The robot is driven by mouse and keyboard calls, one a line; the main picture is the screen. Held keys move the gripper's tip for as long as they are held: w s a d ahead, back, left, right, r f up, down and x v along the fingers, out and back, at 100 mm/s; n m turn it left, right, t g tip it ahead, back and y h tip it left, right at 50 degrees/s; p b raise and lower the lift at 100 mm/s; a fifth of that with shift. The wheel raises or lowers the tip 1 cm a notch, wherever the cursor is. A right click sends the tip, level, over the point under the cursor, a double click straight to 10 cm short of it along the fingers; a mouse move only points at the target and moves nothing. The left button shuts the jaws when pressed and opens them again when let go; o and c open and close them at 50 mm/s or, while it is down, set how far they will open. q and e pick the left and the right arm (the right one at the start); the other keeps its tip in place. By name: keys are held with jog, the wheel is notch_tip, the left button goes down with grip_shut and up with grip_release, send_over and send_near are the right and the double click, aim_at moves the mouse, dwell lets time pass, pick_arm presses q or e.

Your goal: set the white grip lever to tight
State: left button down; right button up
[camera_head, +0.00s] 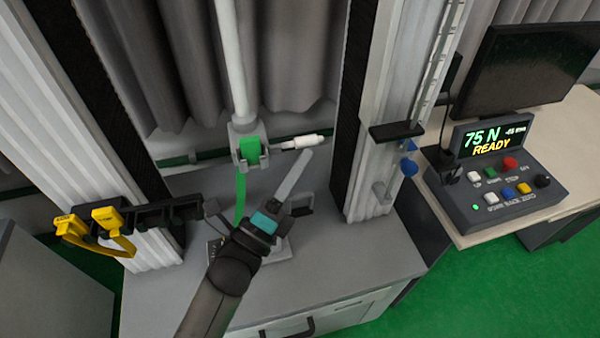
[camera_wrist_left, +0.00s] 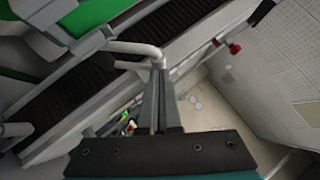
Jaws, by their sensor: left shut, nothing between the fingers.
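The white grip lever (camera_head: 303,142) sticks out to the right from the upper grip (camera_head: 247,150), roughly level in the head view. This grip hangs under a white rod and has a green piece between its jaws. My left gripper (camera_head: 307,155) is shut and empty, with its long fingertips just below the lever's outer end. In the left wrist view, a pale bent bar, apparently the lever (camera_wrist_left: 132,47), crosses at the fingertips (camera_wrist_left: 157,66). I cannot tell whether they touch. My right gripper is not in view.
A green strip (camera_head: 240,198) hangs below the grip, its lower end hidden by my arm. A yellow-handled tool (camera_head: 105,222) sits on a black rack at left. A tower column (camera_head: 385,120) stands right of the lever. The control box (camera_head: 505,180) reads 75 N, READY.

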aim_at(296, 141)
pick_arm(q)
jog(key=shift+w+a+r+n+g+y+p, duration=0.15)
jog(key=shift+w+r+n+g+y+p, duration=0.45)
jog(key=shift+p, duration=1.45)
jog(key=shift+w+a+r+n+g+y+p, duration=0.1)
jog(key=shift+w+r+n+y+p, duration=0.25)
jog(key=shift+r+n+p, duration=1.15)
jog(key=shift+w+a+r+n+g+y+p, duration=0.15)
jog(key=shift+w+n+g+y+p, duration=0.35)
jog(key=shift+p, duration=2.1)
jog(key=shift+w+a+f+y, duration=0.1)
jog(key=shift+w+a+y, duration=0.05)
jog(key=shift+y, duration=0.1)
jog(key=shift+w+a+r, duration=0.2)
jog(key=shift+w+r, duration=0.25)
jog(key=shift+w, duration=0.3)
jog(key=shift+r+p, duration=0.1)
jog(key=shift+p, duration=0.2)
